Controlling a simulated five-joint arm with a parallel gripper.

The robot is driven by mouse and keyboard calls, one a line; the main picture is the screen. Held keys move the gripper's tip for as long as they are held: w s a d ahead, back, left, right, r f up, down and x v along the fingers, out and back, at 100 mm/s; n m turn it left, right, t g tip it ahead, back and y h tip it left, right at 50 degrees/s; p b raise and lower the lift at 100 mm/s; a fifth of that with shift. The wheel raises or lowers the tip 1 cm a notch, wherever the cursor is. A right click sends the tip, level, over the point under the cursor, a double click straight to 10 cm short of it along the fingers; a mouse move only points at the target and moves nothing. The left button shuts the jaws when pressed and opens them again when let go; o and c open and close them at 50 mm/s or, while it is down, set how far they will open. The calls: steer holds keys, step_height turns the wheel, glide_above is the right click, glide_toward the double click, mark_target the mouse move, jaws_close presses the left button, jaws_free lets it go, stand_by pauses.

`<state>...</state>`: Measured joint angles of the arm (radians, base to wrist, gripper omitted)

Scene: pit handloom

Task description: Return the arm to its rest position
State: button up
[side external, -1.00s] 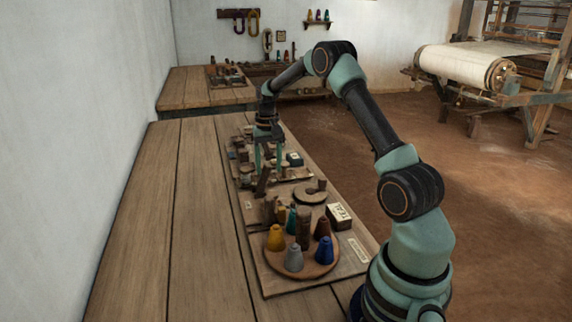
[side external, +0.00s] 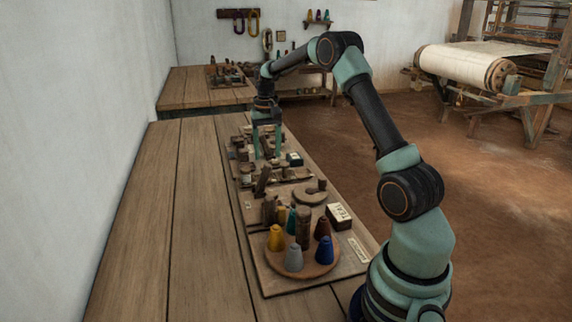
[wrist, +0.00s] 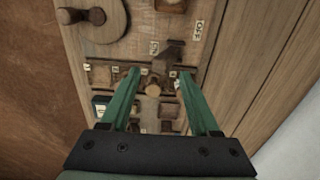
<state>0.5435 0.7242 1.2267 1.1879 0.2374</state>
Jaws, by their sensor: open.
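My gripper (side external: 266,142) is over the far part of the long wooden board on the bench, its two green fingers pointing down. In the wrist view my gripper (wrist: 157,75) is open, with the fingers apart and nothing held between them. Below the gap I see a small round wooden piece (wrist: 153,90) and a dark wooden lever-like piece (wrist: 172,52). The fingers appear to be above these parts; the exact height is hard to tell.
A round tray (side external: 270,262) with several coloured cones stands at the near end of the board. A white-faced box (side external: 339,214) is beside it. The bench's left planks (side external: 150,230) are clear. A loom with a cloth roll (side external: 462,66) stands at the right.

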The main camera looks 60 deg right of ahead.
steer(key=s+a+r+n+t, duration=0.3)
steer(key=s+a+r+n, duration=0.1)
steer(key=a+r, duration=0.95)
steer(key=s+a+f+n+t, duration=0.2)
steer(key=s+a+n, duration=0.3)
steer(key=s+a, duration=0.7)
steer(key=shift+a+f+t, duration=0.15)
steer(key=shift+a+t, duration=0.15)
steer(key=shift+a, duration=0.35)
